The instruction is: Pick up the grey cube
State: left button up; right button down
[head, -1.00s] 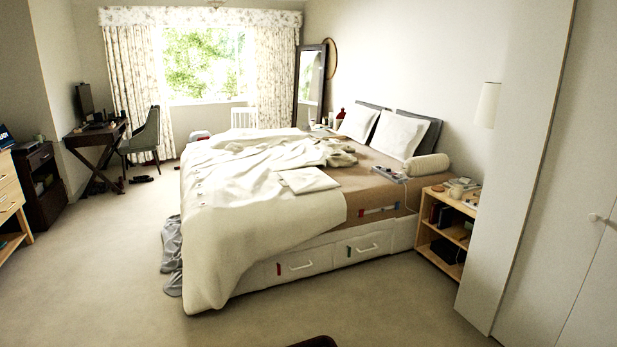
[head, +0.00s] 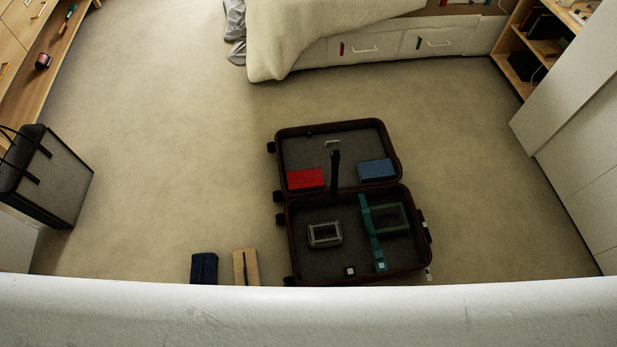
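An open dark suitcase (head: 290,236) lies flat on the floor, its two halves spread. In its near half, a small pale grey-white cube-like block (head: 349,272) sits near the front edge. A similar small pale piece (head: 381,266) shows at the near end of a green strip (head: 371,232). A grey rectangular frame (head: 325,234) lies to the left of the strip. Which small piece is the grey cube I cannot tell for sure. Neither of my grippers is in view.
The far half holds a red block (head: 305,179) and a blue block (head: 376,170). A green frame (head: 390,218) lies right of the strip. Dark blue (head: 204,268) and tan (head: 246,267) items lie left of the suitcase. A dark bag (head: 50,180) stands left. Carpet between is clear.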

aim_at(324, 234)
jog(key=u, duration=4.25)
jog(key=i+j+z, duration=0.15)
jog(key=i, duration=0.3)
jog(key=i+j+z, duration=0.15)
jog(key=i+j, duration=0.15)
jog(key=i+l+z, duration=0.25)
jog(key=z, duration=0.2)
jog(key=i+l+z, duration=0.2)
jog(key=z, duration=0.2)
jog(key=i+z, duration=0.65)
jog(key=z, duration=0.25)
jog(key=i+j+z, duration=0.1)
jog(key=i+z, duration=0.3)
jog(key=i+j+z, duration=0.15)
jog(key=z, duration=0.3)
jog(key=i+l+z, duration=0.25)
jog(key=i+z, duration=0.15)
jog(key=i, duration=0.2)
jog(key=i+z, duration=0.4)
jog(key=i, duration=0.2)
jog(key=i+j+z, duration=0.1)
jog(key=i+z, duration=0.35)
jog(key=i, duration=2.2)
jog(key=z, duration=0.45)
jog(key=i+z, duration=0.1)
jog(key=z, duration=0.85)
jog(key=i+z, duration=0.1)
jog(key=z, duration=0.85)
jog(key=j+z, duration=0.1)
jog(key=z, duration=1.35)
